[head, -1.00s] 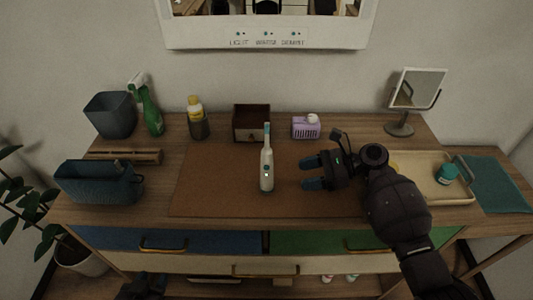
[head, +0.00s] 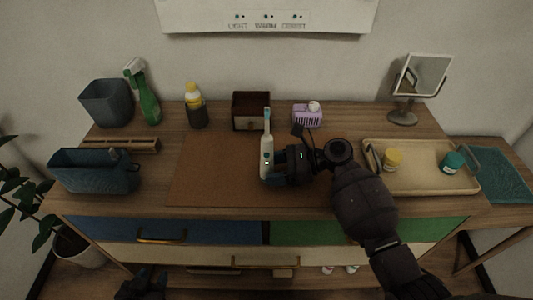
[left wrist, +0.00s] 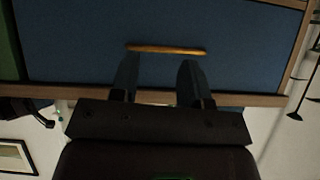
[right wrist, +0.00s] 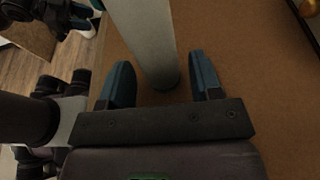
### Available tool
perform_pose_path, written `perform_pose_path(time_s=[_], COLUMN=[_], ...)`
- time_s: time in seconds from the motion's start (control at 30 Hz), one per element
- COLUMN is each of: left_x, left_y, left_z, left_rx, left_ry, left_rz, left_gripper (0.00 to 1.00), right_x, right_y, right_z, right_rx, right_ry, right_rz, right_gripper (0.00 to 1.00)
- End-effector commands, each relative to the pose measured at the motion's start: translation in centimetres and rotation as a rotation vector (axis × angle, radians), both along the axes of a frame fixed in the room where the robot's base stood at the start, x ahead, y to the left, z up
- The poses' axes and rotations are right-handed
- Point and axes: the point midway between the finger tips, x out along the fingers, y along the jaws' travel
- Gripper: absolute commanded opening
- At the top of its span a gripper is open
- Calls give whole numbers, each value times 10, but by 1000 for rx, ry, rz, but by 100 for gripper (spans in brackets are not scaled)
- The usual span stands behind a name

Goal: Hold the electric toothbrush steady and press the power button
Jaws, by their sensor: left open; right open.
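The electric toothbrush (head: 266,146) stands upright on the brown mat (head: 210,180). It is white with a teal button area on its front. My right gripper (head: 270,165) is at the lower part of the handle, coming from the right. In the right wrist view the toothbrush handle (right wrist: 145,40) reaches down between the two blue fingers of the right gripper (right wrist: 165,85), with gaps on both sides, so the jaws are open around it. My left gripper (head: 145,280) is low in front of the cabinet. In the left wrist view the left gripper (left wrist: 157,80) is open and empty, facing the blue drawer (left wrist: 230,40).
A tan tray (head: 420,185) with a yellow jar (head: 392,159) and a teal jar (head: 452,162) is at the right. A purple basket (head: 307,116), wooden box (head: 251,112), bottle (head: 195,108) and green spray bottle (head: 148,98) stand behind. The mat's left half is clear.

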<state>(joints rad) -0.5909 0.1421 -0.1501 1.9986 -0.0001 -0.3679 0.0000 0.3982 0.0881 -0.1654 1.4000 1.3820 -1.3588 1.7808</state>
Motion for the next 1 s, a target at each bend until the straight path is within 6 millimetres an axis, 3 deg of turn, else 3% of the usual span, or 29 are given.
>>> perform_pose_path(time_s=[0.47, 0.67, 0.7, 0.77, 1.0], left_x=[-13, -12, -11, -10, -5], left_y=[3, 2, 2, 2, 1], left_z=[-10, -9, -8, -7, -4], left_rx=[2, 1, 1, 2, 1], left_ry=[32, 30, 28, 25, 15], left_rz=[7, 6, 6, 5, 2], left_gripper=[43, 43, 43, 36, 0], right_x=[0, 0, 0, 0, 0], right_y=[7, 7, 7, 7, 7], right_z=[-3, -3, -3, -3, -3], right_rx=[0, 0, 0, 0, 0], right_ry=[1, 1, 1, 1, 1], right_rz=[0, 0, 0, 0, 0], right_gripper=[57, 26, 26, 25, 25])
